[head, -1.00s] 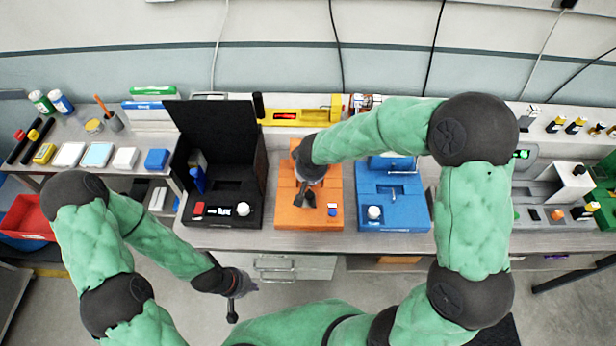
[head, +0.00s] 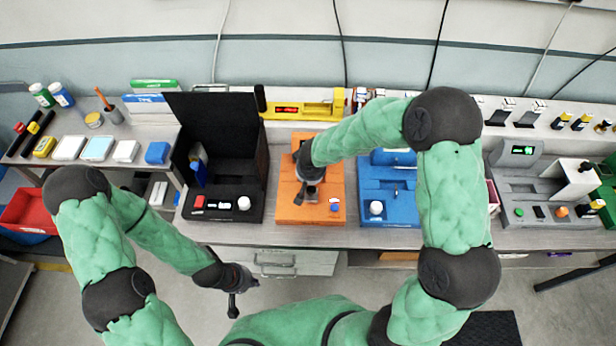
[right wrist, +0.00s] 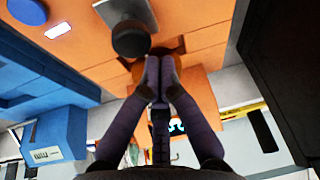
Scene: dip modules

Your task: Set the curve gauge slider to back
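An orange module (head: 325,180) stands mid-bench; no label on it is readable, so I cannot confirm it is the curve gauge. My right gripper (head: 306,195) hangs over it, pointing down. In the right wrist view its fingertips (right wrist: 162,66) are together over a dark reddish-brown round part, partly hidden by them; I see no clear grip on it. A black round knob (right wrist: 131,40) on a silver plate lies just beyond the fingertips. A small lit display shows between the fingers, mostly hidden. My left gripper (head: 233,308) hangs in front of the bench, away from the modules; its finger gap is unclear.
A black module with a raised lid (head: 212,115) stands left of the orange one, a blue module (head: 405,205) right. A yellow device (head: 335,108) with a red display is behind. A grey module (head: 500,185) stands farther right.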

